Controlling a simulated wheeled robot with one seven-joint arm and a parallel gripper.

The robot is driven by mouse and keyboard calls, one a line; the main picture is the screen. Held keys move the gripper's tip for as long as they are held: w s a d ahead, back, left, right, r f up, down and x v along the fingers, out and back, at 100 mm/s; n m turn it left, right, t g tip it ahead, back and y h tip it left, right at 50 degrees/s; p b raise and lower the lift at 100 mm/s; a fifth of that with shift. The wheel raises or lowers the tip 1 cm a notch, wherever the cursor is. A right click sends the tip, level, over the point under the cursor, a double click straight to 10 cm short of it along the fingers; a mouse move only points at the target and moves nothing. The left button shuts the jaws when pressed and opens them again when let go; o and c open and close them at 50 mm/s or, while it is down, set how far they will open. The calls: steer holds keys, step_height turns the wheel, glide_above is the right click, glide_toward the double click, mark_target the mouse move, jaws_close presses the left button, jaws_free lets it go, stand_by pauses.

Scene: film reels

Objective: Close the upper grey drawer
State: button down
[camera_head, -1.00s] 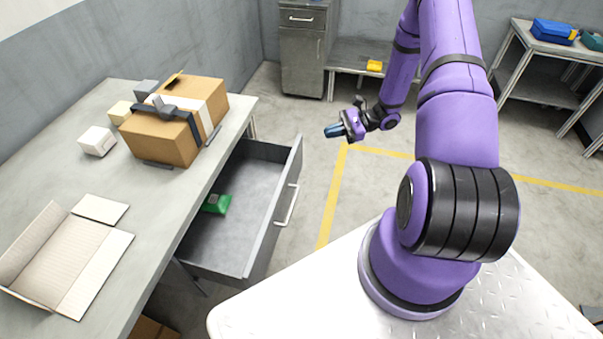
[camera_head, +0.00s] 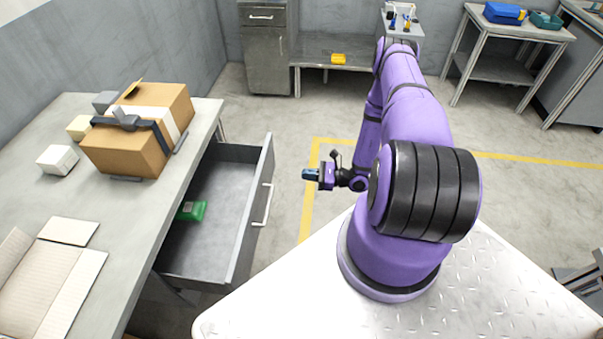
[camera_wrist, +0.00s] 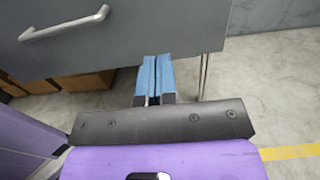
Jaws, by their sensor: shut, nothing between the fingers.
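The grey drawer (camera_head: 208,220) is pulled open from under the workbench in the head view. A green item (camera_head: 191,211) lies inside it. Its front panel carries a pale bar handle (camera_head: 263,205), and in the wrist view the handle (camera_wrist: 64,24) is at the upper left of the grey front panel (camera_wrist: 150,25). My gripper (camera_head: 306,174) is to the right of the drawer front in the head view, apart from the handle. In the wrist view its blue fingertips (camera_wrist: 155,76) are together and empty, pointing at the panel's lower edge, right of the handle.
The workbench (camera_head: 120,215) holds a cardboard box (camera_head: 135,150), small blocks and an open carton (camera_head: 45,280). A grey cabinet (camera_head: 266,55) and a low shelf with a yellow bin (camera_head: 338,58) stand behind. Floor between drawer and gripper is clear.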

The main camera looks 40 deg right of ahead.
mark_target(268, 171)
steer(key=x, duration=1.2)
steer(key=x, duration=2)
steer(key=shift+f, duration=0.1)
steer(key=shift+w+a, duration=0.2)
steer(key=shift+a+r, duration=0.1)
steer(key=shift+r, duration=0.1)
